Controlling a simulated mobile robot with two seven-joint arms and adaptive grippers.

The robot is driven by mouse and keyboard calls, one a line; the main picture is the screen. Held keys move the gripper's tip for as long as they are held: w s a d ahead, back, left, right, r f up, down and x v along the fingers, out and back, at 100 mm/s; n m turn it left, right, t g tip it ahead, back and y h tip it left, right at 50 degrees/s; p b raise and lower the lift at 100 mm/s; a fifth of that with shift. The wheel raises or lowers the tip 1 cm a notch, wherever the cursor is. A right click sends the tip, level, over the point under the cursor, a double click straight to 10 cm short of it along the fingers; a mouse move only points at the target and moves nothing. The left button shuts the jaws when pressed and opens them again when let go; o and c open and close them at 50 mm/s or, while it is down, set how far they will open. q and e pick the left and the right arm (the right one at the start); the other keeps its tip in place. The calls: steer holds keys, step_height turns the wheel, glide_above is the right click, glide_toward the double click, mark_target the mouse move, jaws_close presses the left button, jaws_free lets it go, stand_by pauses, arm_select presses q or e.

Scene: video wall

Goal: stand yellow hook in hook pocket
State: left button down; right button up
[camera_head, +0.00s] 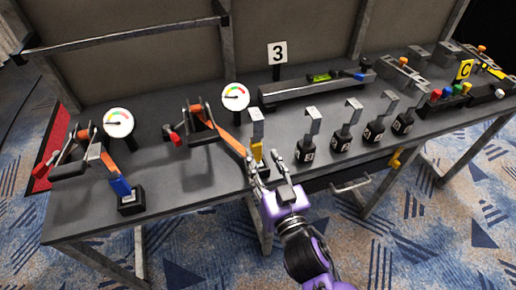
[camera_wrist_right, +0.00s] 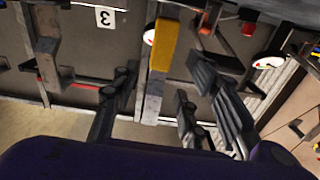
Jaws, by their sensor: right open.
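The yellow hook (camera_head: 257,152) stands about upright near the table's front edge, its grey metal top bent over above the yellow grip. Its lower end is partly hidden by my gripper, and a dark block seems to be under it; I cannot tell how it is seated. My right gripper (camera_head: 271,170) is open just in front of the hook, fingers pointing towards it. In the right wrist view the yellow grip (camera_wrist_right: 161,45) shows between the spread fingers (camera_wrist_right: 165,88), with no clear contact. My left gripper is not in view.
Several grey hooks in black blocks (camera_head: 343,144) stand to the right. Orange clamps (camera_head: 203,118) and round gauges (camera_head: 235,96) are behind. A rail fixture (camera_head: 318,88) lies near sign 3 (camera_head: 277,53).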

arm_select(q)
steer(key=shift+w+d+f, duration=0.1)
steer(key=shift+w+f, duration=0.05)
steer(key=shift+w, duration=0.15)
arm_select(e)
steer(key=v, duration=0.6)
steer(key=shift+f, duration=0.1)
